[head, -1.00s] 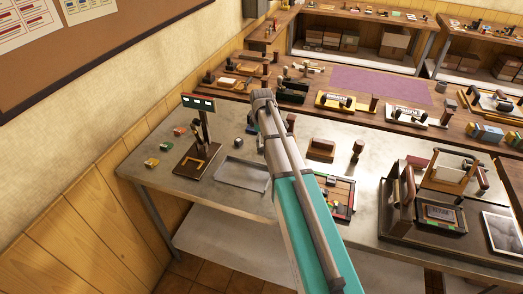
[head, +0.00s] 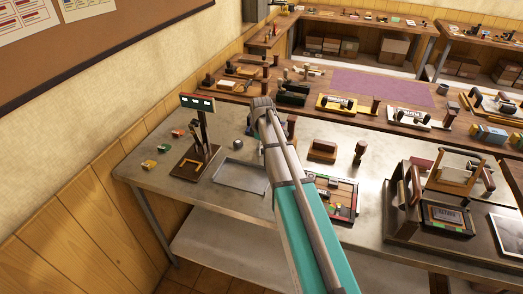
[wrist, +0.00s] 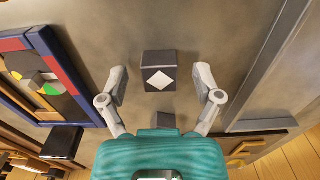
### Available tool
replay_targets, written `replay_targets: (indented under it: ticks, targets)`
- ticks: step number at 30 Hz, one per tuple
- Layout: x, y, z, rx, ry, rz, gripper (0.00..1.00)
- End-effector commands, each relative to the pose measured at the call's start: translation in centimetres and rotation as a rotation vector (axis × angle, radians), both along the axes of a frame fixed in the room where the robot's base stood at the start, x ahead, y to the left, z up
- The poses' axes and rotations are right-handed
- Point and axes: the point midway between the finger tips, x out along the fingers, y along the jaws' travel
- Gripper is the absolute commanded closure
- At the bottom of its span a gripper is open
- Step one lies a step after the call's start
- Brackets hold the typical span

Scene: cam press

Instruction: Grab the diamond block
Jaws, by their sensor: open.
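The diamond block (wrist: 161,57) is a dark block with a white diamond on its face. In the wrist view it sits on the grey metal bench, between and slightly ahead of my gripper's fingertips. My gripper (wrist: 161,78) is open and empty, with one finger on each side of the block and a visible gap to each. In the head view my arm hides the gripper's fingers, and I cannot make out the diamond block there.
A board with a blue and red border (wrist: 72,72) lies left in the wrist view. A small dark piece (wrist: 166,121) is near my palm. A shallow grey tray (head: 240,176) and a stand with a display (head: 197,103) are left of my arm in the head view.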

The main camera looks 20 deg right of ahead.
Motion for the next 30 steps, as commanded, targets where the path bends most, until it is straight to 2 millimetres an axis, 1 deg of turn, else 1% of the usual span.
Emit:
replay_targets:
  ticks: [5,9,17,18,19,30]
  targets:
    - [0.0,0.0,0.0,0.0,0.0,0.0,0.17]
    - [0.0,0.0,0.0,0.0,0.0,0.0,0.43]
    - [-0.01,0.01,0.0,0.0,0.0,0.0,0.91]
    - [-0.01,0.01,-0.01,0.0,0.0,0.0,0.99]
    - [-0.01,0.01,-0.01,0.0,0.0,0.0,1.0]
    - [-0.01,0.0,0.07,0.0,0.0,0.0,1.0]
